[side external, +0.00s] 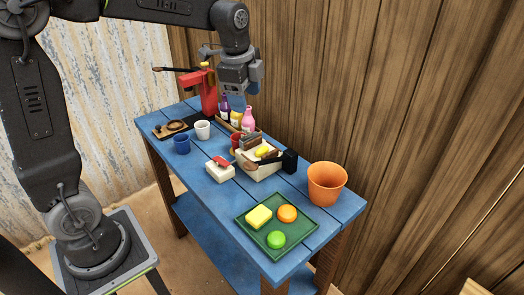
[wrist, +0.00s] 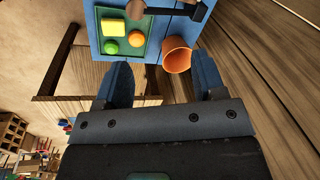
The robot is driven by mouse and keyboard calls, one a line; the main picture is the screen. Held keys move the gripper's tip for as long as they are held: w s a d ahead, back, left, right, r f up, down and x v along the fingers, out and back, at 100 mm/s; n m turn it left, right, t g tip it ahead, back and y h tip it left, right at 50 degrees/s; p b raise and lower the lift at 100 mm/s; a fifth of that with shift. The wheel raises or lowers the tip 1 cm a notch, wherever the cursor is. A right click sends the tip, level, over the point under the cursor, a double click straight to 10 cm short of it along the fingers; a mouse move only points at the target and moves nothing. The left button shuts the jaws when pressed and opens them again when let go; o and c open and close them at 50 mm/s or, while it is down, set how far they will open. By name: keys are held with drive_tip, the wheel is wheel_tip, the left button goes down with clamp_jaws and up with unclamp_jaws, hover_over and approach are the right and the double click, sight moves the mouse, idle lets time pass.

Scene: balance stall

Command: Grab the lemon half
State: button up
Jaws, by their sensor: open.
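No plain lemon half can be made out. A yellow piece (side external: 265,152) lies in the pale crate (side external: 262,172) at mid-table, too small to identify. A yellow block (side external: 259,217) with a squared outline lies on the green tray (side external: 272,248), beside an orange round piece (side external: 287,213) and a green round piece (side external: 276,239). The wrist view shows the block (wrist: 114,27) on the tray near the top. My gripper (side external: 240,101) is open above the back of the table, near the bottles.
An orange pot (side external: 326,184) stands right of the tray on the blue table (side external: 212,196). A red stand (side external: 208,92), bottles (side external: 248,119), a white cup (side external: 202,130), a blue cup (side external: 181,144) and a white box (side external: 220,171) stand further left. A plank wall runs behind.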

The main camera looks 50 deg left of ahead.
sight(261, 145)
drive_tip(key=w+a+f+m+g, duration=0.2)
drive_tip(key=w+a+f+m, duration=0.3)
drive_tip(key=w+f+m, duration=0.3)
drive_tip(key=shift+n, duration=0.4)
drive_tip(key=f, duration=0.9)
drive_tip(key=w+f, duration=0.1)
drive_tip(key=f, duration=0.4)
drive_tip(key=shift+a, duration=0.15)
drive_tip(key=shift+c, duration=0.2)
drive_tip(key=c, duration=0.6)
